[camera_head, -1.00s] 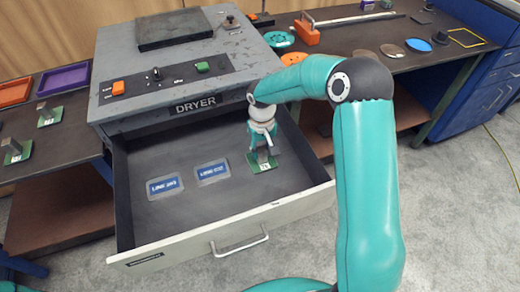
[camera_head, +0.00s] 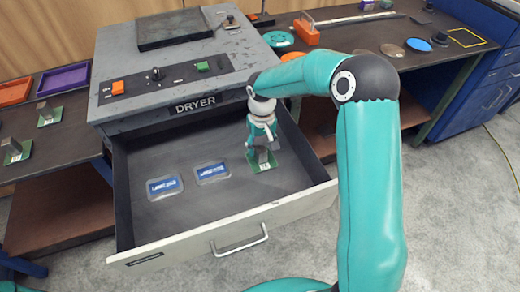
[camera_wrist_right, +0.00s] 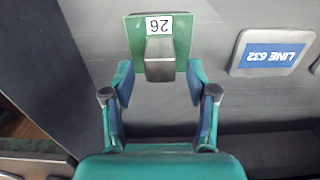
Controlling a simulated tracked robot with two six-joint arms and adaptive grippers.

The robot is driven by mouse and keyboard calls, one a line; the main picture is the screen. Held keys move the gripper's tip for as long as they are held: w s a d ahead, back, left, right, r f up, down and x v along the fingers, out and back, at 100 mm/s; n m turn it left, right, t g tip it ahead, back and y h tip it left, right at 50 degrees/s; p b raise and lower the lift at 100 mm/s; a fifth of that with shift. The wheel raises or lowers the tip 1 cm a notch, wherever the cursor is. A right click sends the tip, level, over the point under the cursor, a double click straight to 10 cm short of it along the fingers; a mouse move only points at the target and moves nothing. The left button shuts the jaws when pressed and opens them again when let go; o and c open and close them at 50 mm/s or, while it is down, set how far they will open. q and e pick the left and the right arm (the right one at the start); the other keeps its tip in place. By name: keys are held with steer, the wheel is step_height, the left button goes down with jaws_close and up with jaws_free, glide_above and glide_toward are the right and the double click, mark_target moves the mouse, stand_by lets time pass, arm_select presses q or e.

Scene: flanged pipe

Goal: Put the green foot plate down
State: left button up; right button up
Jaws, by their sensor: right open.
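The green foot plate (camera_head: 262,167), with a grey block on it, lies on the floor of the open dryer drawer, near its right side. In the right wrist view the plate (camera_wrist_right: 182,27) shows a white label reading 26 and the grey block (camera_wrist_right: 160,62). My right gripper (camera_head: 262,148) is just above the plate in the head view. In the wrist view its fingers (camera_wrist_right: 160,78) are spread apart, one on each side of the block, with gaps to it. My left gripper is not in view.
Two blue-labelled plates (camera_head: 165,186) (camera_head: 212,173) lie left of the green plate in the drawer. The drawer's front wall (camera_head: 225,228) and side walls surround them. Similar green plates with blocks (camera_head: 17,152) stand on the left bench beside orange and purple trays (camera_head: 63,78).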

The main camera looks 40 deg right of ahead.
mark_target(262, 149)
step_height(262, 149, up, 10)
stand_by(0.4)
steer(key=shift+s, duration=0.1)
